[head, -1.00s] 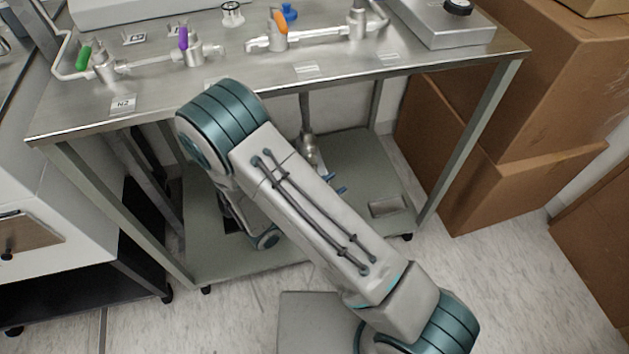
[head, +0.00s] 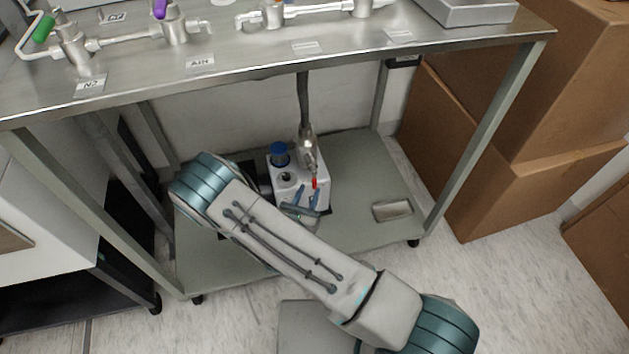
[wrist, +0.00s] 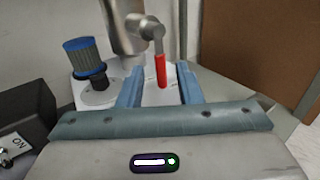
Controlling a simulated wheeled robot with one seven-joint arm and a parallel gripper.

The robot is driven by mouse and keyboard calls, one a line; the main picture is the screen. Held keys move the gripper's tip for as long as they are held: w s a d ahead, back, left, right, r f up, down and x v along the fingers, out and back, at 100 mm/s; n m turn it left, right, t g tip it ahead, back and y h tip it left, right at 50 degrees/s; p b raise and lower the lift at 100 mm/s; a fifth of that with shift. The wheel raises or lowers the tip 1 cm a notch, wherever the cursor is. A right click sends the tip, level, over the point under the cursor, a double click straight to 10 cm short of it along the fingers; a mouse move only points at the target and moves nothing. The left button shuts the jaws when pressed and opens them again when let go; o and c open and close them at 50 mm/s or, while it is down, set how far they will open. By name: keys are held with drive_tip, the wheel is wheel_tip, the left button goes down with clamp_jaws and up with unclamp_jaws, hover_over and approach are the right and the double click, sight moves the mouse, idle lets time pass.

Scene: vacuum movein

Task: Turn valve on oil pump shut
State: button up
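The white oil pump (head: 322,190) stands on the lower shelf under the bench, with a blue cap (head: 279,153) on top. A metal fitting and pipe (head: 307,145) rise from it. The valve's red handle (head: 314,183) points downward from the fitting. In the wrist view the red handle (wrist: 161,71) stands between and beyond my two blue fingers, and the pump top (wrist: 100,97) shows behind. My gripper (wrist: 160,84) is open, with a finger on either side of the handle and gaps visible. My gripper (head: 309,193) also shows in the head view, just in front of the handle.
The bench top (head: 250,52) lies above my arm, with green and purple valve handles on its pipes. A black box with an ON label (wrist: 25,115) is at the left in the wrist view. Bench legs flank the shelf. Cardboard boxes (head: 500,180) stand at the right.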

sight(313, 181)
drive_tip(key=b+x, duration=0.1)
drive_tip(key=x, duration=0.5)
drive_tip(key=shift+a, duration=0.1)
clamp_jaws()
